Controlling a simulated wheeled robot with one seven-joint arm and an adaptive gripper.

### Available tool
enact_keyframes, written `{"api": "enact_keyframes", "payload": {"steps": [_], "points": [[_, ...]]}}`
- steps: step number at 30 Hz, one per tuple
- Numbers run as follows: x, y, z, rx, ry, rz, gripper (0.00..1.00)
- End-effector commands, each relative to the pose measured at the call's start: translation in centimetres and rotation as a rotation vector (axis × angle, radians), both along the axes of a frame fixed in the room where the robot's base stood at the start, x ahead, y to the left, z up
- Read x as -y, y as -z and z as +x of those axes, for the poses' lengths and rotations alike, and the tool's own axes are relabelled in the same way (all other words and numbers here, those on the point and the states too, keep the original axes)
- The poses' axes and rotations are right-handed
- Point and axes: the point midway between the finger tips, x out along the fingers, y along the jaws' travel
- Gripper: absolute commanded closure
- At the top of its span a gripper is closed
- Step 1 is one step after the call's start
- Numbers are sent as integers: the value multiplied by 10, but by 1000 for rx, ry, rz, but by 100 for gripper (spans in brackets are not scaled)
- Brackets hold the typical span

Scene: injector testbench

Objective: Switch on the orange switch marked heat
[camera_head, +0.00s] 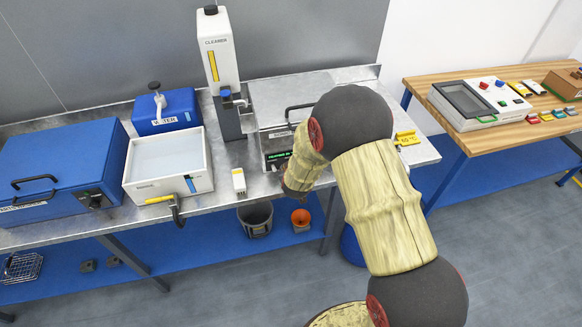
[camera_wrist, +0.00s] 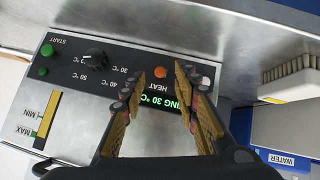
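The orange heat switch (camera_wrist: 160,72) is a small round button on the dark control panel (camera_wrist: 113,62) in the wrist view, beside the word HEAT. My gripper (camera_wrist: 161,70) is open and empty. Its two fingers reach over the panel, and the orange switch shows between the fingertips. I cannot tell how far the tips are above the surface. A green lit display (camera_wrist: 157,101) with "30 °C" is partly covered by the fingers. In the head view my arm hides the switch; only part of the green display (camera_head: 278,155) shows.
The panel also has a black knob (camera_wrist: 95,56), green buttons (camera_wrist: 46,50) and a pale light (camera_wrist: 206,80). A brush (camera_wrist: 291,78) lies at the right. The cleaner dispenser (camera_head: 218,60) and rinse tub (camera_head: 167,190) stand left of my arm.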

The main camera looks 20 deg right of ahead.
Motion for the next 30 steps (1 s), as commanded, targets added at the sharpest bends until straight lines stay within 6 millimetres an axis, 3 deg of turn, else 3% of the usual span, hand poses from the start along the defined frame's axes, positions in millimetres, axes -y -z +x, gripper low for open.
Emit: {"api": "enact_keyframes", "payload": {"steps": [6,13,30], "points": [[-7,-30,-31,3,-2,0,69],[-12,-50,-56,2,-1,0,69],[-13,-57,-66,0,-1,-1,69]]}}
